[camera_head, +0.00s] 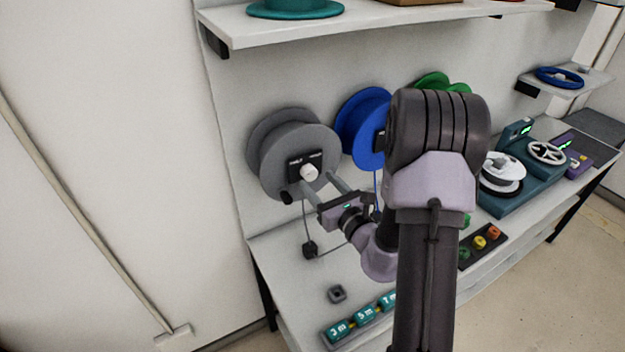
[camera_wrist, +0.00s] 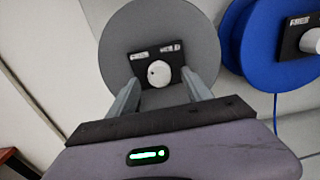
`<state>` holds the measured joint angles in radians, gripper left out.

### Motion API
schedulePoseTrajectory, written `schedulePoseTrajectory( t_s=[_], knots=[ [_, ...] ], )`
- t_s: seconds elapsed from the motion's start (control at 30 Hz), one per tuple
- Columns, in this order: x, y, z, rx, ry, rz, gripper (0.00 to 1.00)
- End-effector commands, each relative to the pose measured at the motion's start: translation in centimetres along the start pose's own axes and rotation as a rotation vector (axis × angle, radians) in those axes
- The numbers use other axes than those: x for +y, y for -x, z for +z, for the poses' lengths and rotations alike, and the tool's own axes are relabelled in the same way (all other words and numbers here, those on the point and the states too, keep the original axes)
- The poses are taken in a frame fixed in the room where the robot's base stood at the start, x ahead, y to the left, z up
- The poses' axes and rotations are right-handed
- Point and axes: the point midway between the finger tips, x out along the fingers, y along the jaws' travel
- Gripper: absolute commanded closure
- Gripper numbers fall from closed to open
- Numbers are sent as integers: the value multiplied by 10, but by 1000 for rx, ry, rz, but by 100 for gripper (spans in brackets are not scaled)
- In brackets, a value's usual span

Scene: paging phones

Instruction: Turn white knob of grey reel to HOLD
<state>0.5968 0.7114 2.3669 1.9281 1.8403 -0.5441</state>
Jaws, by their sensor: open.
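The grey reel (camera_head: 270,180) is mounted on the wall panel at the left, above the bench. A black label plate (camera_head: 294,166) on its face carries the white knob (camera_head: 309,172). In the wrist view the white knob (camera_wrist: 159,74) sits at the middle of the grey reel (camera_wrist: 125,30), with white lettering on the plate (camera_wrist: 140,57) too small to read surely. A small dark dot shows on the knob. My gripper (camera_wrist: 159,88) is open, one finger on each side of the knob and slightly below it. I cannot tell whether the fingers touch it.
A blue reel (camera_head: 361,125) with its own white knob (camera_wrist: 312,41) stands close on the right. A green reel (camera_head: 436,82) is partly behind my arm. A shelf (camera_head: 400,20) hangs above. Teal blocks (camera_head: 364,315) lie in front.

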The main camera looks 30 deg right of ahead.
Motion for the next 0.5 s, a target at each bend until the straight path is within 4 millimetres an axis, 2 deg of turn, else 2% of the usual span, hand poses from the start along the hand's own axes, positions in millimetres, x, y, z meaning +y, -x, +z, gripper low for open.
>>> schedulePoseTrajectory(
  t_s=[0.1, 0.2, 0.5],
  knots=[
    [1, -22, 1, 0, 0, 2, 42],
    [0, -33, 1, 0, 0, 0, 42],
    [0, -38, 0, 1, -1, 0, 42]
  ],
)
